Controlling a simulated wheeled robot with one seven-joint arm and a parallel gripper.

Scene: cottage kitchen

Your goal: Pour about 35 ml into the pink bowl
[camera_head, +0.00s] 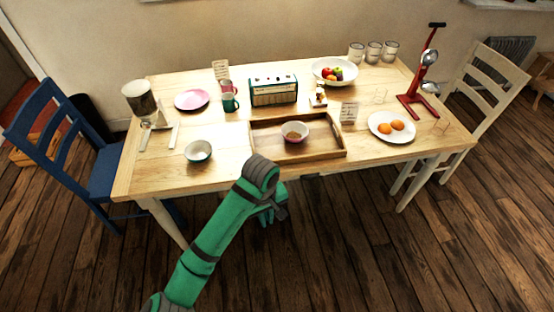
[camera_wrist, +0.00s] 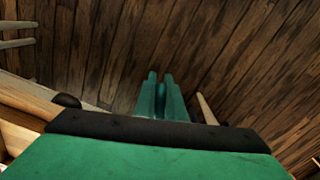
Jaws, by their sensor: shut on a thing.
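The pink bowl (camera_head: 296,138) sits upright in the wooden tray (camera_head: 335,152) at the front of the table, with something brownish inside. A second bowl (camera_head: 198,154), teal-grey outside, stands to its left on the bare table. My green arm reaches up from below, and my gripper (camera_head: 272,216) is low, in front of the table edge, below and left of the pink bowl. In the wrist view my gripper (camera_wrist: 161,84) points over the floor, its slim teal fingers close together. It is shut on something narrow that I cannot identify.
A teal radio (camera_head: 273,91), green mug (camera_head: 230,103), pink plate (camera_head: 192,99) and fruit bowl (camera_head: 322,79) stand behind. A plate with orange items (camera_head: 376,132) and a red stand (camera_head: 413,108) are right. A grey-white vessel (camera_head: 139,100) is left. Chairs flank the table.

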